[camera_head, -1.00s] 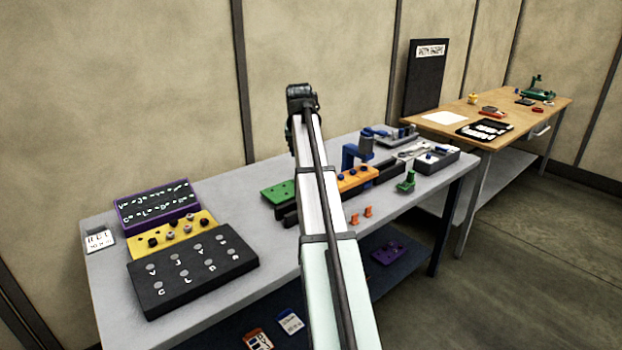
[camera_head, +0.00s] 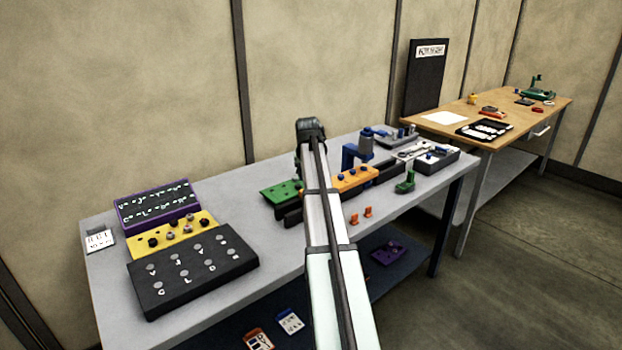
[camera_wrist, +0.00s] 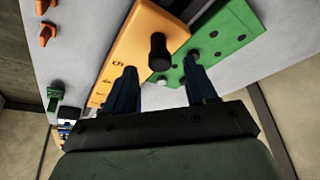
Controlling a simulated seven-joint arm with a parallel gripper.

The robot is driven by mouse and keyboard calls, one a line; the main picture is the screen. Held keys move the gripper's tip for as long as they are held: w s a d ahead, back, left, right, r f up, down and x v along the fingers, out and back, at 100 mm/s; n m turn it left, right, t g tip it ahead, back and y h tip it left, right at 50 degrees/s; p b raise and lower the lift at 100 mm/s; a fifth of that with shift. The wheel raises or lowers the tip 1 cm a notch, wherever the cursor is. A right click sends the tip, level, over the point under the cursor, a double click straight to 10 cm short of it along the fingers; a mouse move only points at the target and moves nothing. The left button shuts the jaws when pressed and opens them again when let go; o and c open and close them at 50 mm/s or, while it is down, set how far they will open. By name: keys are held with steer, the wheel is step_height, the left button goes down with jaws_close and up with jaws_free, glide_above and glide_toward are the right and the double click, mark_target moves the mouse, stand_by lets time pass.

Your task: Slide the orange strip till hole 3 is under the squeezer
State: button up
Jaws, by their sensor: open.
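The orange strip (camera_head: 355,179) lies on the table in the head view, with blue studs on top, beside the blue squeezer (camera_head: 350,155) with its grey cylinder. In the wrist view the orange strip (camera_wrist: 137,45) shows a "5" and a dark upright peg (camera_wrist: 158,48) near its end. A green plate with holes (camera_wrist: 222,45) lies beside that end; it is also in the head view (camera_head: 283,193). My gripper (camera_wrist: 163,85) is open and empty, its two blue fingers apart, above the strip's end near the peg. My arm hides part of the strip in the head view. I cannot make out hole 3.
A dark rail (camera_head: 385,172) runs along the strip. Two orange clips (camera_head: 361,215) and a green tool (camera_head: 405,183) stand in front. Black, yellow and purple panels fill the table's left side.

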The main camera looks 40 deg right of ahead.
steer(key=shift+x, duration=1.05)
jaws_close()
